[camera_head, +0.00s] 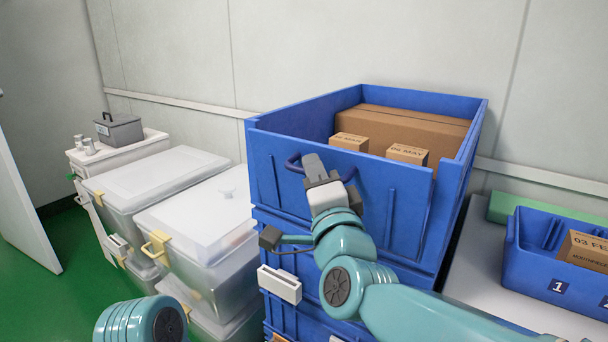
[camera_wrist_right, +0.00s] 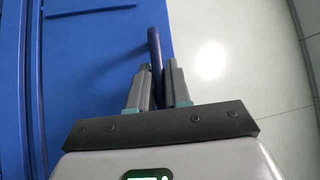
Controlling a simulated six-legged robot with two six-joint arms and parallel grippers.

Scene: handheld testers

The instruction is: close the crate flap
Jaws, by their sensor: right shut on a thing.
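The upper blue crate (camera_head: 285,112) stands on another blue crate and holds cardboard boxes. Its front flap (camera_head: 400,205) is upright or nearly so; I cannot tell whether it sits flush with the side walls. A dark blue bar handle (camera_head: 292,162) sticks out from the flap near its top. My right gripper (camera_head: 314,166) is at this handle. In the right wrist view, the fingers of my right gripper (camera_wrist_right: 158,80) are shut on the handle (camera_wrist_right: 154,45), with blue crate surface to the left.
Cardboard boxes (camera_head: 425,127) lie inside the crate. Clear lidded bins (camera_head: 200,222) stand close on the left, a grey toolbox (camera_head: 120,130) beyond them. A small blue bin (camera_head: 540,265) stands on the right. The wall (camera_head: 300,45) is behind.

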